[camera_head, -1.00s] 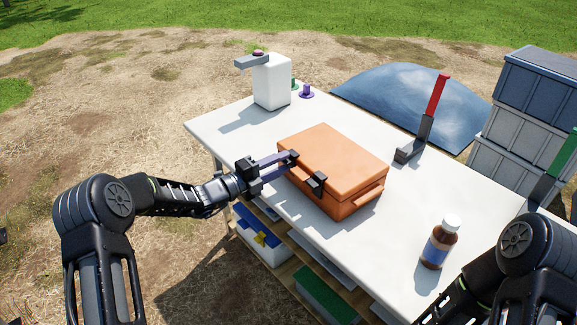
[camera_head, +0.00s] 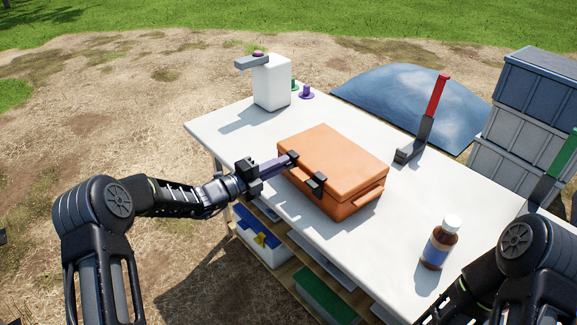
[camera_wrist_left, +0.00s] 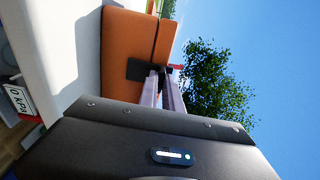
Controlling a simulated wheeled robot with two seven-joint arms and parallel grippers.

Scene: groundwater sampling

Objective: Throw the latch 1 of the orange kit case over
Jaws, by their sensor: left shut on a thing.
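The orange kit case (camera_head: 335,165) lies closed on the white table. Two dark latches sit on its front side. My left gripper (camera_head: 290,158) is shut on the far-left latch (camera_head: 293,155), at the case's front edge. The other latch (camera_head: 316,184) is free, nearer the handle side. In the left wrist view, my left gripper's fingers (camera_wrist_left: 162,88) close on the dark latch (camera_wrist_left: 140,69) against the orange case (camera_wrist_left: 128,38). Which latch is number 1 I cannot tell. My right arm shows at the lower right, but its gripper is out of view.
On the white table (camera_head: 225,128) stand a white container (camera_head: 272,84), a red-handled lever (camera_head: 430,115) and a brown bottle (camera_head: 439,243). Small green and purple items lie behind. Grey crates (camera_head: 515,140) are stacked at right. Shelves with bins are below the tabletop.

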